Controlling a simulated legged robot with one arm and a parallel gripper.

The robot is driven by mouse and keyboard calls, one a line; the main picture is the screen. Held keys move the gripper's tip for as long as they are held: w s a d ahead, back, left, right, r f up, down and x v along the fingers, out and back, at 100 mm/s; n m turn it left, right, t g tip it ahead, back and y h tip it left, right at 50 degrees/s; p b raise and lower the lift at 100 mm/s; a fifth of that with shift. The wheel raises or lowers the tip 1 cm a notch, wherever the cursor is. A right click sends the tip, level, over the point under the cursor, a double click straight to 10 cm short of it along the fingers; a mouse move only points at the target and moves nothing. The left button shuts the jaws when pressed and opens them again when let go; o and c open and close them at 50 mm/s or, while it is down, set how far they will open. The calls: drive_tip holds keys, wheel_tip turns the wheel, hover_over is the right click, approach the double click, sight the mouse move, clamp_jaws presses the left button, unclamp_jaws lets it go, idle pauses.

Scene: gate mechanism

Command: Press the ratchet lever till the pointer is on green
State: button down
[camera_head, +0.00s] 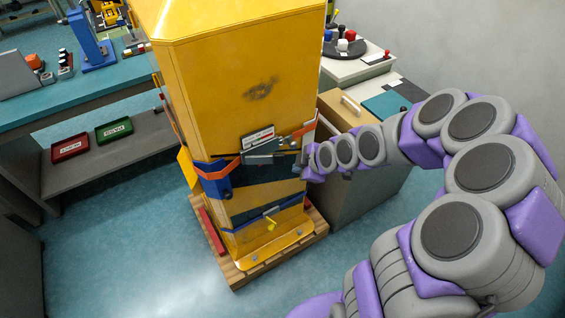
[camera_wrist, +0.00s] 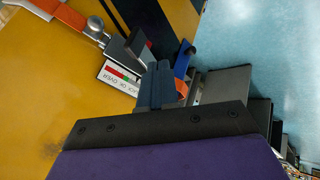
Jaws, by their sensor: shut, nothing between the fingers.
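A yellow cabinet (camera_head: 225,90) carries the ratchet mechanism on its front. A grey metal part (camera_head: 265,151), probably the lever, lies across it below a white label (camera_head: 257,137). In the wrist view a silver round joint (camera_wrist: 95,25) joins a grey piece (camera_wrist: 125,50). My gripper (camera_head: 305,165) is at the right side of the mechanism. In the wrist view its fingers (camera_wrist: 160,84) are shut, empty and overlap the label's edge. Contact with the lever cannot be told.
The cabinet stands on a wooden pallet (camera_head: 236,277). A grey cabinet (camera_head: 350,195) stands close behind at right, a bench (camera_head: 110,87) at left. Floor at front left is clear.

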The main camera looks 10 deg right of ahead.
drive_tip(key=b, duration=0.2)
approach(281, 163)
drive_tip(key=shift+s+a+x, duration=0.1)
drive_tip(key=shift+a+x, duration=0.15)
drive_tip(key=shift+x, duration=0.8)
drive_tip(key=shift+s+a+x, duration=0.1)
drive_tip(key=shift+a+x, duration=0.15)
drive_tip(key=shift+x, duration=0.85)
drive_tip(key=shift+s+a+x, duration=0.1)
drive_tip(key=shift+a+x, duration=0.15)
drive_tip(key=shift+x, duration=0.8)
drive_tip(key=shift+d, duration=0.4)
